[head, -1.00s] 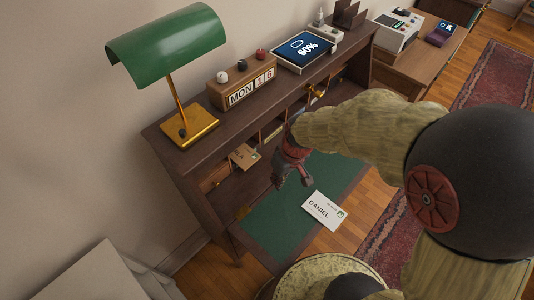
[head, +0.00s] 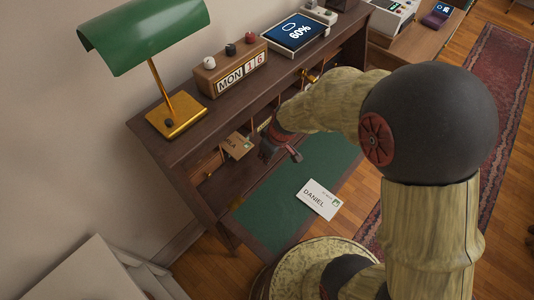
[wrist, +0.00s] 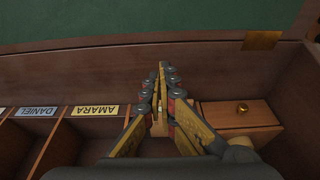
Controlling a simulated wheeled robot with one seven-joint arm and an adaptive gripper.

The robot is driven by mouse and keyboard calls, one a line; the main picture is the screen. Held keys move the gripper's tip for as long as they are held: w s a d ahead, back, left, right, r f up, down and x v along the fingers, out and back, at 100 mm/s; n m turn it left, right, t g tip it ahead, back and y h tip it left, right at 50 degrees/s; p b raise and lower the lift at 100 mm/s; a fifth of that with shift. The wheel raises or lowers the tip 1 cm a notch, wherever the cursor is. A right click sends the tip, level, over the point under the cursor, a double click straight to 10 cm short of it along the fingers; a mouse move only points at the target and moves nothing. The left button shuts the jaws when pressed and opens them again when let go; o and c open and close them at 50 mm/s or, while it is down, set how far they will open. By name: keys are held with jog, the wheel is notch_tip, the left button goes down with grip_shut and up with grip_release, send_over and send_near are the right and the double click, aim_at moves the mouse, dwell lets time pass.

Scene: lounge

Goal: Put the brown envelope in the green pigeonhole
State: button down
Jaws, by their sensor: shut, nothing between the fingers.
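A brown envelope (head: 237,146) with dark lettering sticks out of a pigeonhole at the left of the desk's row, in the head view. My gripper (head: 281,153) is to its right, apart from it, in front of the pigeonholes and over the desk's inner edge. In the wrist view my gripper (wrist: 161,75) has its fingers together, with nothing held. Pigeonholes labelled DANIEL (wrist: 37,112) and AMARA (wrist: 95,110) show at the left there. I cannot make out a green pigeonhole; my arm and gripper hide part of the row.
A white envelope marked DANIEL (head: 318,199) lies on the green writing surface (head: 272,215). A small wooden drawer (wrist: 240,113) with a brass knob is right of my fingers.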

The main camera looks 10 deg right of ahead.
aim_at(233, 143)
jog(key=b+x, duration=0.1)
jog(key=x, duration=0.3)
jog(key=shift+s, duration=0.1)
jog(key=w+a, duration=0.1)
jog(key=w, duration=0.1)
jog(key=shift+w+a+f+b, duration=0.2)
jog(key=shift+w+a+b, duration=0.1)
jog(key=shift+a+b, duration=0.05)
jog(key=shift+w+a+r, duration=0.1)
jog(key=shift+w+a, duration=0.15)
jog(key=shift+w, duration=0.2)
jog(key=shift+w+a, duration=0.1)
jog(key=shift+w+a, duration=0.55)
jog(key=shift+w, duration=0.3)
